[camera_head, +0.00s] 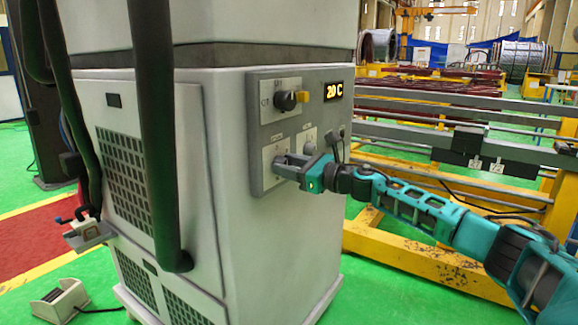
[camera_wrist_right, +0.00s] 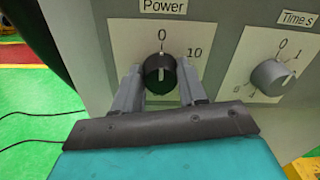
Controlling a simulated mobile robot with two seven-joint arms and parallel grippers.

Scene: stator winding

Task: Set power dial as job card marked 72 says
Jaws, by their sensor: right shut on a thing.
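The power dial (camera_wrist_right: 161,72) is a black round knob under a "Power" label in the right wrist view. Its white mark points up at 0; a 10 is printed to its upper right. My right gripper (camera_wrist_right: 160,88) is shut on the dial, one finger on each side. In the head view my right gripper (camera_head: 283,166) reaches the lower left of the grey control panel (camera_head: 258,113) and hides the dial. My left gripper is not in view. I cannot make out any job card marked 72.
A grey "Time s" knob (camera_wrist_right: 269,76) sits right of the power dial. Above are a dark switch knob (camera_head: 287,101) and a lit display (camera_head: 333,91) reading about "20 C". Thick dark hoses (camera_head: 155,130) hang before the white cabinet (camera_head: 212,240). A yellow-grey rack (camera_head: 440,240) stands right.

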